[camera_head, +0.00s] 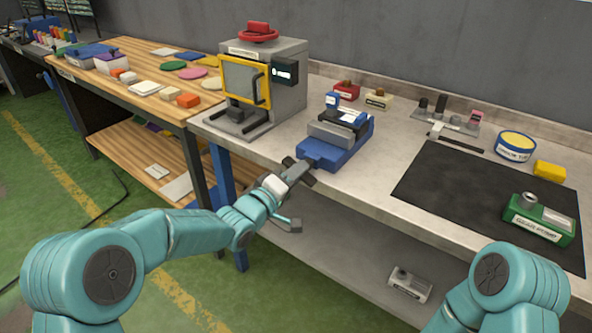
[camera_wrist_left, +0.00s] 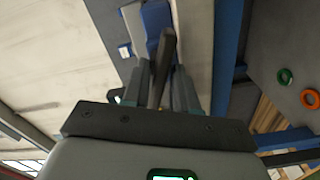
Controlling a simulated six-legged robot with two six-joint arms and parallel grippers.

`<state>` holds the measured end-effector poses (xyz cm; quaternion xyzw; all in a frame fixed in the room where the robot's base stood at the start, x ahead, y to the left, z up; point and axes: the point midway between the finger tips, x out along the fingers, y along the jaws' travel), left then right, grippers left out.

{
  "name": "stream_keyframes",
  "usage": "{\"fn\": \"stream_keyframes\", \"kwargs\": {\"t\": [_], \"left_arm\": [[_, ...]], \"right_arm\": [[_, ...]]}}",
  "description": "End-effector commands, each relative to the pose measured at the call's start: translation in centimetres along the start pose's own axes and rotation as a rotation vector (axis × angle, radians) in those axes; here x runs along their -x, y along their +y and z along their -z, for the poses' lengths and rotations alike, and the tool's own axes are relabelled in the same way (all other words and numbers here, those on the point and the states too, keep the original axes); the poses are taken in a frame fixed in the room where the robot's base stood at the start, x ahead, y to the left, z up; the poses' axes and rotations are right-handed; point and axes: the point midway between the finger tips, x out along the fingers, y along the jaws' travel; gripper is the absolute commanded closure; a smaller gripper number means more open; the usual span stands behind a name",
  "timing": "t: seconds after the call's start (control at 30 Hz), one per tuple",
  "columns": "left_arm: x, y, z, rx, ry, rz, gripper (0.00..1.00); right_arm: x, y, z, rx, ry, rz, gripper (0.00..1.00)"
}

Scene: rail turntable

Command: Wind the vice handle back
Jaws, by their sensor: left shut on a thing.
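The blue vice (camera_head: 322,150) with grey jaws stands at the front edge of the grey workbench. Its blue body also shows at the top of the left wrist view (camera_wrist_left: 157,18). My left gripper (camera_head: 299,172) is at the front end of the vice, reaching in from the lower left. In the left wrist view, the dark bar of the vice handle (camera_wrist_left: 162,68) lies slightly tilted between the two fingers, and the gripper is shut on it. In the head view the gripper hides most of the handle. Only part of my right arm shows at the lower right; its gripper is out of view.
A grey machine (camera_head: 287,95) with a yellow-framed door stands left of the vice. Small red (camera_head: 346,91) and cream (camera_head: 378,99) blocks sit behind it. A black mat (camera_head: 440,185) with a green labelled device (camera_head: 538,220) lies to the right. A grey item (camera_head: 409,284) rests on the lower shelf.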

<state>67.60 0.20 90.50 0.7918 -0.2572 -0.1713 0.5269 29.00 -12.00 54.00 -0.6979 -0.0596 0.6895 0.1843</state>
Motion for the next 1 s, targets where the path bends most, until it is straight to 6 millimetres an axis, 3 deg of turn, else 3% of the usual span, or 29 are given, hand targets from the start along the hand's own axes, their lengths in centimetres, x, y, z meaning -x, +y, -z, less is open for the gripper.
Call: {"fn": "stream_keyframes", "kwargs": {"t": [0.43,1.0], "left_arm": [[0.0,0.06,0.03,0.267,0.0,0.0,1.0],[0.0,0.0,0.02,0.326,0.0,0.0,1.0]], "right_arm": [[1.1,-0.4,-0.02,0.0,0.0,0.0,0.02],[1.24,-0.45,-0.02,0.0,0.0,0.0,0.02]]}}
